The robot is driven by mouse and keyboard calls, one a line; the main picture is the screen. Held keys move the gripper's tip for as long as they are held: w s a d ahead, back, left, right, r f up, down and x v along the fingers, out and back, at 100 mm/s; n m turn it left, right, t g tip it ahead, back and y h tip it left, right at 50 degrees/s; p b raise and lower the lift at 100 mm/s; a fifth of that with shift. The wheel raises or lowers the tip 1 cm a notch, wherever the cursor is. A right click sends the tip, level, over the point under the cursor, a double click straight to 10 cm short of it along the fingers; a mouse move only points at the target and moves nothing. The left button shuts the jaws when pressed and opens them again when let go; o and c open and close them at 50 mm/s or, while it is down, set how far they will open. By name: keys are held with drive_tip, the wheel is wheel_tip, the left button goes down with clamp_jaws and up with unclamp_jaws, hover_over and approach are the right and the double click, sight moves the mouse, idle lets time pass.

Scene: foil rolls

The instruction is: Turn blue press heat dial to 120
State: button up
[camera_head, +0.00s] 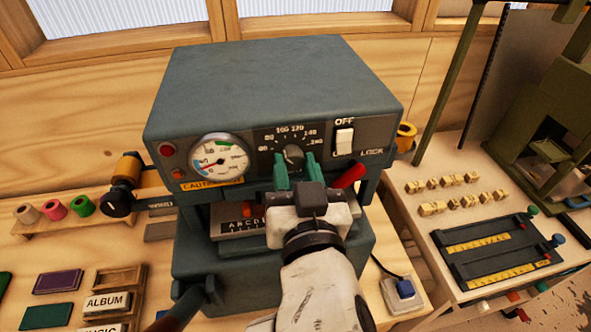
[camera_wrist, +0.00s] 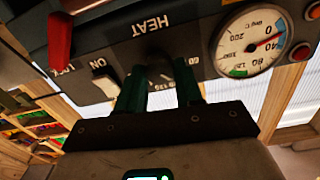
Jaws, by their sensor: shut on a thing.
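The blue-grey press (camera_head: 260,85) stands on the bench against the wall. Its heat dial (camera_head: 293,154) is a dark round knob on the black front panel, with a white number scale arching above it. My gripper (camera_head: 297,165) has its two green fingers at the panel, one on each side of the dial, and is shut on it. In the wrist view the panel is upside down under the word HEAT, and the fingers of my gripper (camera_wrist: 160,80) hide much of the dial and scale. I cannot tell which number the dial points to.
A white rocker switch (camera_head: 344,139) and a red lever (camera_head: 349,176) are close right of my fingers. A round gauge (camera_head: 219,157) is to the left. A letter strip (camera_head: 245,222) lies below. Foil rolls (camera_head: 55,208) stand left; a green machine (camera_head: 540,130) stands right.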

drive_tip(key=m+b, duration=0.4)
drive_tip(key=m, duration=0.1)
drive_tip(key=shift+f+m+b, duration=0.2)
drive_tip(key=shift+m+b, duration=0.1)
drive_tip(key=shift+b, duration=0.1)
drive_tip(key=m+b, duration=0.3)
drive_tip(key=m, duration=0.2)
drive_tip(key=shift+d+r, duration=0.1)
drive_tip(key=shift+m, duration=0.3)
drive_tip(key=o, duration=1)
drive_tip(key=shift+o, duration=0.2)
drive_tip(key=shift+r, duration=0.1)
